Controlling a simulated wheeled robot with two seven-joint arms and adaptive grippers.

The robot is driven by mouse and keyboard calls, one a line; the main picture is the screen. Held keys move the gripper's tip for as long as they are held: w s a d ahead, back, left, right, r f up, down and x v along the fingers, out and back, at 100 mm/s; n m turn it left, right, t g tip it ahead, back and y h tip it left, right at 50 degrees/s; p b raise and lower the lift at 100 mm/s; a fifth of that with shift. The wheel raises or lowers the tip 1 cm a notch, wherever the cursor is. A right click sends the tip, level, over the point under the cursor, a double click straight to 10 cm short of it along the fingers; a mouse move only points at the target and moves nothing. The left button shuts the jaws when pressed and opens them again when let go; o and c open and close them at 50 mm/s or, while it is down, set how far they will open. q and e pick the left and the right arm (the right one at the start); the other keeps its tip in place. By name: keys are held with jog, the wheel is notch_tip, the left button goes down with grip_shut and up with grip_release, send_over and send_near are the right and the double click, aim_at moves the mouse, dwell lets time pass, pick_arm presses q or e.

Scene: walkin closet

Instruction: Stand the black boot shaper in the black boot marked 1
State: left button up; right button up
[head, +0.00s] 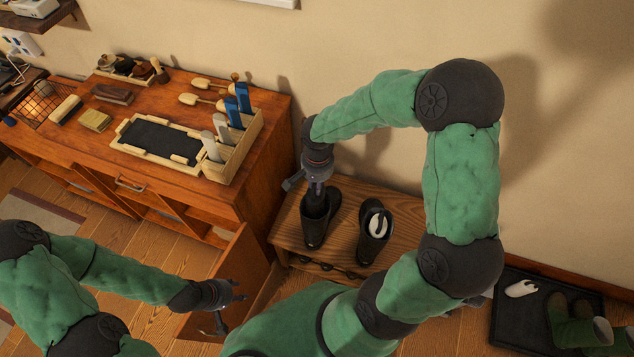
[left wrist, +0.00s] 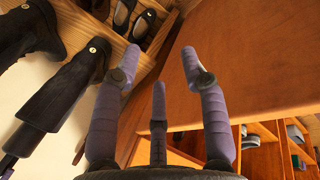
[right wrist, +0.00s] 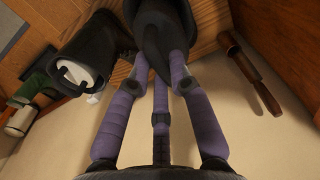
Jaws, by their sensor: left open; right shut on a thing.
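My right gripper (head: 316,183) is shut on the black boot shaper, just above the left black boot (head: 315,220) on the wooden bench. In the right wrist view the black shaper (right wrist: 163,50) is between the fingertips, with its far end at or in the boot opening; dark on dark, its depth is unclear. In the left wrist view that boot (left wrist: 72,82) carries a round yellowish mark, too small to read surely. The other black boot (head: 371,245) holds a white shaper (head: 378,223). My left gripper (head: 224,305) is open and empty, low by the cabinet door.
The wooden bench (head: 405,207) stands against the wall, with shoes on its lower level. A dresser (head: 262,150) with a tray and brushes is at left; its open door (head: 235,268) stands near my left gripper. A black mat (head: 510,318) lies at right.

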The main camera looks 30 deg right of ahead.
notch_tip(320, 180, down, 7)
jog(key=b, duration=0.5)
jog(key=shift+r+b, duration=0.15)
jog(key=shift+b, duration=0.25)
dwell(0.5)
jog(key=o, duration=1.5)
jog(key=shift+o, duration=0.2)
jog(key=shift+r+p, duration=4.85)
jog(key=shift+r, duration=2.15)
jog(key=s+a+b, duration=0.1)
jog(key=s+a, duration=0.4)
jog(key=s, duration=0.3)
jog(key=shift+s+a, duration=0.15)
jog(key=shift+s, duration=0.15)
